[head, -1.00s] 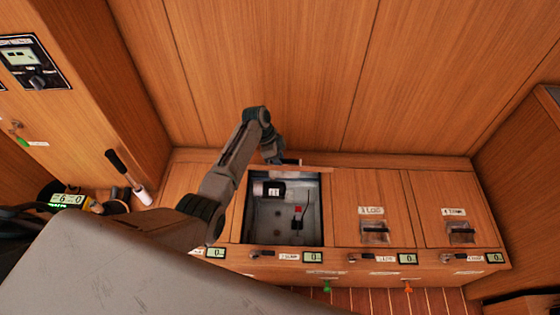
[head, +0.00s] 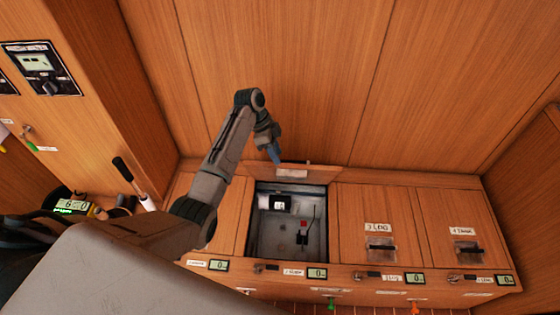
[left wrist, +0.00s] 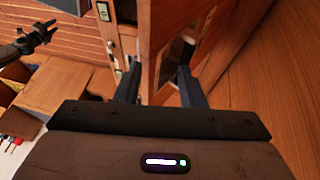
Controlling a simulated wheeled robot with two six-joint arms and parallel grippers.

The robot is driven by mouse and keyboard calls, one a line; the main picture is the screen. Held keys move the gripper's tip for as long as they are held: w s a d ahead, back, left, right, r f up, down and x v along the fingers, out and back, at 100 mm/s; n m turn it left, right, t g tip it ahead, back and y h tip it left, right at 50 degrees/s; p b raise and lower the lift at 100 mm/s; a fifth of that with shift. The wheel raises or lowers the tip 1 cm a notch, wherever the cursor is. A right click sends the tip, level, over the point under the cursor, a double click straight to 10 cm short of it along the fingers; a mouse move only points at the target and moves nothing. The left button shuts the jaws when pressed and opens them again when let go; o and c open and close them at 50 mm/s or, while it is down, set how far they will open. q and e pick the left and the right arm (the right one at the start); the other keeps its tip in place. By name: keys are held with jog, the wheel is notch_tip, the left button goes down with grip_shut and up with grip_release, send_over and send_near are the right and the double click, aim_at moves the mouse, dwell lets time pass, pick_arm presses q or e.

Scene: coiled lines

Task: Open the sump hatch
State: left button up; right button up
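The sump hatch lid (head: 318,173) stands raised at the back edge of its opening. A pale label or handle shows on its face. The open compartment (head: 262,238) in front shows a grey interior with a red-and-black fitting. My left gripper (head: 275,155) is at the lid's upper left, fingers pointing down. In the left wrist view its two fingers (left wrist: 158,88) are wide apart, with a wooden panel (left wrist: 152,35), apparently the lid, between or beyond them. Contact cannot be told. A dark gripper, apparently my right one (left wrist: 40,36), shows small at upper left with fingers apart.
Closed hatches with labels and latches, one marked LOG (head: 378,215), lie right of the opening. Small displays (head: 317,273) line the front edge. A wooden wall (head: 300,80) rises close behind. A black-handled lever (head: 124,170) stands at left.

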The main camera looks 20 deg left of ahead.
pick_arm(q)
jog(key=shift+w+a+r, duration=0.1)
jog(key=shift+r, duration=0.1)
jog(key=w+a+r+b, duration=0.1)
jog(key=w+a+r, duration=0.5)
jog(key=w+a, duration=0.1)
jog(key=shift+w+b, duration=0.3)
jog(key=shift+w, duration=0.15)
dwell(1.0)
jog(key=shift+a+r, duration=0.1)
jog(key=shift+p, duration=0.3)
